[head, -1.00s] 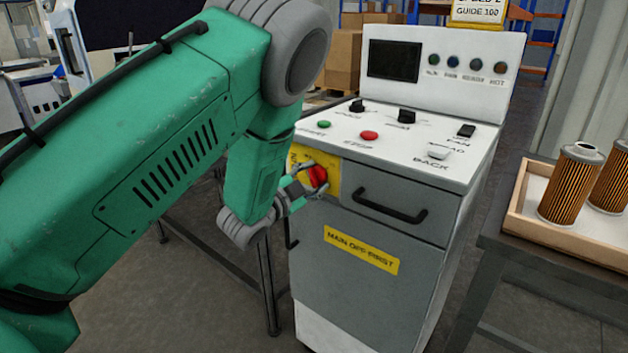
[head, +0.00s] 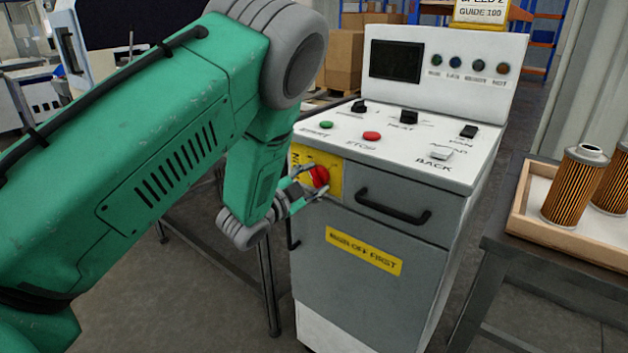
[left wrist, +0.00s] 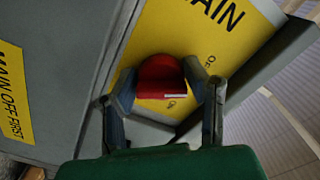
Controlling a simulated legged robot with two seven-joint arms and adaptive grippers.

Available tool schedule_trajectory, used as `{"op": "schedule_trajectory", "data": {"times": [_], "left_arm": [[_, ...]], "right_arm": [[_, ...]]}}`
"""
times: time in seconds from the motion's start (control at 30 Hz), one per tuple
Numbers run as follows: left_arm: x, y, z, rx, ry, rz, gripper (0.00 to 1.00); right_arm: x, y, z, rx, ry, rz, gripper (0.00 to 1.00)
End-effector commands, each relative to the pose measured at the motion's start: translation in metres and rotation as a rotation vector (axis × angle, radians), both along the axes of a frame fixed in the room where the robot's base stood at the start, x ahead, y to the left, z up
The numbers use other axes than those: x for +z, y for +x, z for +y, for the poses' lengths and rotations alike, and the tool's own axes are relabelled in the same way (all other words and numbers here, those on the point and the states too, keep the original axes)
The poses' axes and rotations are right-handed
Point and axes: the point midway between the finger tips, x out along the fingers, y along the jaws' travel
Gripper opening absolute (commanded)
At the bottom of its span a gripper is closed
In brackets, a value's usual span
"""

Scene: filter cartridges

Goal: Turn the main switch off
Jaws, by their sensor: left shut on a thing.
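The main switch is a red rotary knob (head: 319,177) on a yellow plate (head: 336,181) at the upper left of the grey cabinet's front. My left gripper (head: 312,183) is at the knob, with its fingers on either side of it. In the left wrist view the red knob (left wrist: 161,78) sits between the two fingertips of my left gripper (left wrist: 166,88), which is shut on it. A white mark shows on the knob's lower edge, and "MAIN" and part of the "O" lettering show on the plate. My right gripper is not in view.
The cabinet top (head: 450,165) carries buttons, black knobs and switches. A black drawer handle (head: 392,208) juts out right of the plate. A "MAIN OFF FIRST" label (head: 363,251) is below. A wooden tray (head: 525,222) with filter cartridges (head: 575,186) stands at right.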

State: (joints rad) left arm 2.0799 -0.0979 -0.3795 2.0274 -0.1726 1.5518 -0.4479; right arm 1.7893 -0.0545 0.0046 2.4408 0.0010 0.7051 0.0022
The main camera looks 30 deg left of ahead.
Motion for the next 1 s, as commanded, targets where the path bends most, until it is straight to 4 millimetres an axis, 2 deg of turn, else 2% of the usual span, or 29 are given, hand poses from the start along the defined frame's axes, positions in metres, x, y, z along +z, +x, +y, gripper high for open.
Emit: {"op": "schedule_trajectory", "data": {"times": [0.03,0.8,0.83,0.87,0.9,1.0], "left_arm": [[-0.0052,-0.0019,-0.0015,-0.003,-0.002,0.014,0.12],[-0.0058,-0.0023,-0.0016,-0.003,-0.002,0.015,0.12],[-0.0058,-0.0023,-0.0016,-0.003,-0.002,0.015,0.44],[-0.0059,-0.0024,-0.0017,-0.003,-0.002,0.015,0.55],[-0.0056,-0.0023,-0.0015,-0.002,-0.002,0.014,0.61],[-0.0038,-0.0019,-0.0012,-0.002,-0.001,0.009,0.61]], "right_arm": [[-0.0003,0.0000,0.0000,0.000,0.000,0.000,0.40],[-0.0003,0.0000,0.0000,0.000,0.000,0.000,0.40],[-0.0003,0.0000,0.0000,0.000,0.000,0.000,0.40],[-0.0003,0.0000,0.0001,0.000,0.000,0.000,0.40],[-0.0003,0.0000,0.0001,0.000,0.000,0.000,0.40],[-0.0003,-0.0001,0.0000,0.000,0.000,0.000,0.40]]}}
